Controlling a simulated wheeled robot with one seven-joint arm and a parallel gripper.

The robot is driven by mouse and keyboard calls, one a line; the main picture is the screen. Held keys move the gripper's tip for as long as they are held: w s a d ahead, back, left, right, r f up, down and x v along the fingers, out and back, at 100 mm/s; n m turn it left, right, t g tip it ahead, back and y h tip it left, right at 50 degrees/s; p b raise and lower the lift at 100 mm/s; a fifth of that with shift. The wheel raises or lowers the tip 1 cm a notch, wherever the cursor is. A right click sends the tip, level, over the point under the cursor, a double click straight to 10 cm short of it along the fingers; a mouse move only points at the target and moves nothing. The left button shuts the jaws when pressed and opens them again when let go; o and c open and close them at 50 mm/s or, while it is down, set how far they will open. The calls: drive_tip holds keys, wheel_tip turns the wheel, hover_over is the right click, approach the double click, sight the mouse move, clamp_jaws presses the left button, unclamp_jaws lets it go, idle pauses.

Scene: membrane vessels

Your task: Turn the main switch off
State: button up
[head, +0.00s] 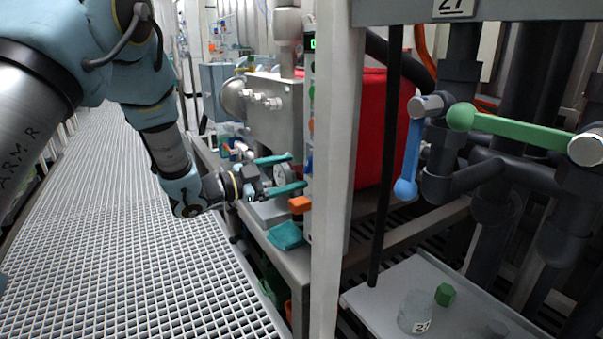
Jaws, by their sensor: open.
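My gripper (296,172) has two teal fingers, spread apart and pointing right at a narrow upright control panel (309,120). The panel is seen nearly edge-on on the side of a pale post, with a small green display near its top and several coloured knobs down its face. A round pale gauge-like part shows behind the fingers. An orange block-like handle (300,204) sticks out low on the panel, just below the lower finger; it may be the main switch, but no label is readable. I cannot tell whether a fingertip touches the panel.
The pale post (337,180) stands right of my gripper. A bench (290,262) with a teal cloth-like item (286,236) lies below. A metal box (275,112) stands behind. Pipes with a blue lever (410,160) and a green lever (515,130) fill the right. Grating floor at left is clear.

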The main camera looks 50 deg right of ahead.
sight(305, 168)
drive_tip(key=shift+x, duration=1.8)
drive_tip(key=c, duration=1.3)
drive_tip(key=shift+c, duration=0.2)
drive_tip(key=shift+a+r+n+p, duration=0.1)
drive_tip(key=shift+r+n+p, duration=0.05)
drive_tip(key=shift+n+p, duration=0.9)
drive_tip(key=n+p, duration=0.8)
drive_tip(key=n, duration=0.1)
drive_tip(key=shift+s+n, duration=0.2)
drive_tip(key=shift+n, duration=0.15)
